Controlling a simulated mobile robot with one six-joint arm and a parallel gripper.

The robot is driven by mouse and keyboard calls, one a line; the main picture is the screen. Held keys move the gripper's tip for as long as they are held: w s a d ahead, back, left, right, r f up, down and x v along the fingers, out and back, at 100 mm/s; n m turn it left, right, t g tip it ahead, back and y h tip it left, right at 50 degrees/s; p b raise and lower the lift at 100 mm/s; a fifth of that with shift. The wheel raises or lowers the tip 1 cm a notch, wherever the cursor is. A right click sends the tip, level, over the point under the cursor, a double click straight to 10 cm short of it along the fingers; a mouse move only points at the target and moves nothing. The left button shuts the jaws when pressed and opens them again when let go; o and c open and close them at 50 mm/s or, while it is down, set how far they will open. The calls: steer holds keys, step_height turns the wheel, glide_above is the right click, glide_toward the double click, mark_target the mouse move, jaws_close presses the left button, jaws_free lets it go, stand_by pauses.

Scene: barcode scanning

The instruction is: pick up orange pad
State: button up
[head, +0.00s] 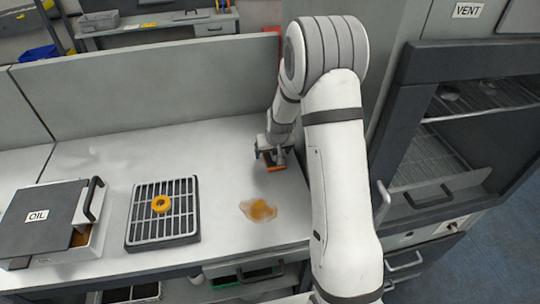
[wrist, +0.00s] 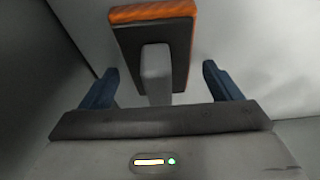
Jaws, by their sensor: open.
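The orange pad (wrist: 153,12) has a dark backing (wrist: 180,40) and a grey handle (wrist: 156,70). In the wrist view it is at the top centre, with the handle pointing back between my fingers. My gripper (wrist: 160,72) is open, with one blue finger on each side of the handle and visible gaps to both. In the head view the pad's orange edge (head: 275,168) shows at my gripper (head: 270,157), near the back right of the white worktop. My gripper and arm hide most of the pad there.
A brown spill (head: 258,210) lies on the worktop (head: 110,160) in front of the pad. A black rack (head: 148,221) with an orange ring (head: 161,204) and an OIL box (head: 45,233) stand to the left. A grey partition (head: 150,95) runs behind; a vented cabinet (head: 400,165) stands right.

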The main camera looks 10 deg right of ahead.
steer(key=shift+c, duration=0.4)
steer(key=c, duration=1)
step_height(320, 180, up, 10)
steer(key=shift+r+b, duration=0.1)
steer(key=shift+b, duration=0.8)
steer(key=shift+c, duration=0.2)
